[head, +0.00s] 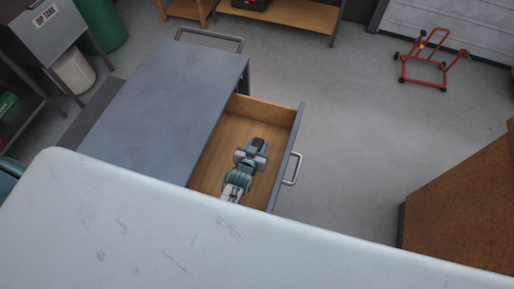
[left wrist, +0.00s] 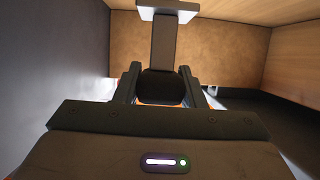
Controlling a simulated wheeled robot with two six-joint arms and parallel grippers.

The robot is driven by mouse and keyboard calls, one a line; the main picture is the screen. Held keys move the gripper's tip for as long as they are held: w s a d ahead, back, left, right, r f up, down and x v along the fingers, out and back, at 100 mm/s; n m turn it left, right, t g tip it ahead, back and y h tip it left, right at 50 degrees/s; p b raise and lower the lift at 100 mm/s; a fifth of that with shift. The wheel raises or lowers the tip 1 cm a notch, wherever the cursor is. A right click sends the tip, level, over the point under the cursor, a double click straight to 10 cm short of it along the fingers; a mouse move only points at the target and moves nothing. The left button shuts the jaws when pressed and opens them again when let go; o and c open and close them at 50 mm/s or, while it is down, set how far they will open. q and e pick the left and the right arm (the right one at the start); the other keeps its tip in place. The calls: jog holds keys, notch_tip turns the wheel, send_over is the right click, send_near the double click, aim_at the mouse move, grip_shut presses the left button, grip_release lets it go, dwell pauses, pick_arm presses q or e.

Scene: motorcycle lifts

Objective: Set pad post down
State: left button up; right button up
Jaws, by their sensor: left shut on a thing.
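The pad post (left wrist: 164,42) is a grey shaft with a pale flat pad across its end. In the left wrist view it stands out beyond my fingers, with a dark rounded part between them. My left gripper (left wrist: 160,86) is shut on it. In the head view my left gripper (head: 258,146) is down inside the open wooden drawer (head: 215,160) of the grey cart (head: 165,95). The post is mostly hidden there by the gripper and arm. I cannot tell whether it touches the drawer floor. My right gripper is not in view.
The drawer's front panel with its metal handle (head: 292,169) is right of my gripper. A red wheeled stand (head: 424,68) is at the far right. A brown cabinet (head: 465,205) stands at the right. The floor between drawer and cabinet is clear.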

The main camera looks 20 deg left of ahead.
pick_arm(q)
jog(key=shift+f, duration=0.15)
jog(key=o, duration=0.6)
jog(key=shift+f, duration=0.1)
jog(key=o, duration=0.5)
jog(key=shift+c, duration=0.2)
jog(key=shift+s+r+p, duration=0.2)
jog(key=shift+r+p, duration=0.15)
jog(key=shift+p, duration=0.05)
jog(key=p+v, duration=0.4)
jog(key=v, duration=0.3)
